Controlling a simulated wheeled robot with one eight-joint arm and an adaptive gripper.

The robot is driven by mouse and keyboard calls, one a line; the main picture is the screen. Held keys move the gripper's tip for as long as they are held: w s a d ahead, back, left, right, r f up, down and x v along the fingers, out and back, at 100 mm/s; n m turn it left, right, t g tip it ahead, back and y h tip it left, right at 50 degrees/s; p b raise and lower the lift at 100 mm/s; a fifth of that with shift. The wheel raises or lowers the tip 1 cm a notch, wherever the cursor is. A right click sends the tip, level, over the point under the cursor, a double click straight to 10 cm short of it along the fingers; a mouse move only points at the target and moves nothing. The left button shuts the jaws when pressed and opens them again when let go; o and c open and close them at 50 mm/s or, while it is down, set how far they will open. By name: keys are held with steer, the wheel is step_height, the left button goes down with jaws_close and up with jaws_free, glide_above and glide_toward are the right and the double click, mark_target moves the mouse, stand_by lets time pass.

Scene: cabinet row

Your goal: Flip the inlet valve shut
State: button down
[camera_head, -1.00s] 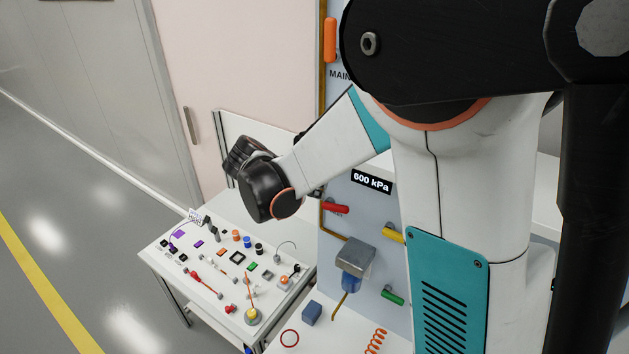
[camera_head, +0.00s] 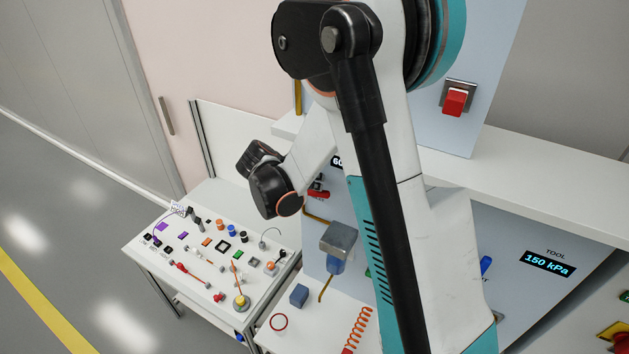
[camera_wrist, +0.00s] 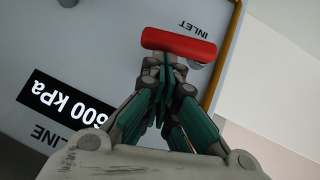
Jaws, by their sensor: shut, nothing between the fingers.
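The inlet valve's red handle (camera_wrist: 178,44) lies across the top of the wrist view, beside the INLET label (camera_wrist: 196,26) and near the yellow pipe along the panel edge. The label reads upside down there. My gripper (camera_wrist: 170,70) has its fingertips together at the handle's near side, with nothing between them. I cannot tell whether they touch it. In the head view the red handle (camera_head: 319,194) shows just right of my black wrist, and the fingers are mostly hidden. The line display (camera_wrist: 66,98) reads 600 kPa.
A side table (camera_head: 150,243) with many small parts stands at left. A grey-and-blue filter unit (camera_head: 338,243) sits below the handle. A red switch (camera_head: 455,101) is on the upper panel. A TOOL display (camera_head: 547,264) reads 150 kPa, near a blue handle (camera_head: 486,265). Open floor lies at left.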

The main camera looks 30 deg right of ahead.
steer(key=b, duration=0.1)
steer(key=f+t+b, duration=0.1)
steer(key=shift+s+d+m+y+b, duration=0.25)
steer(key=shift+s+m+y+b, duration=0.05)
steer(key=shift+s+b, duration=0.05)
steer(key=shift+s+d+f+m+t+y+b, duration=0.2)
steer(key=shift+s+m+t+y+b, duration=0.15)
steer(key=shift+b, duration=0.45)
steer(key=shift+r+t, duration=0.1)
steer(key=shift+t, duration=0.15)
steer(key=shift+w, duration=0.1)
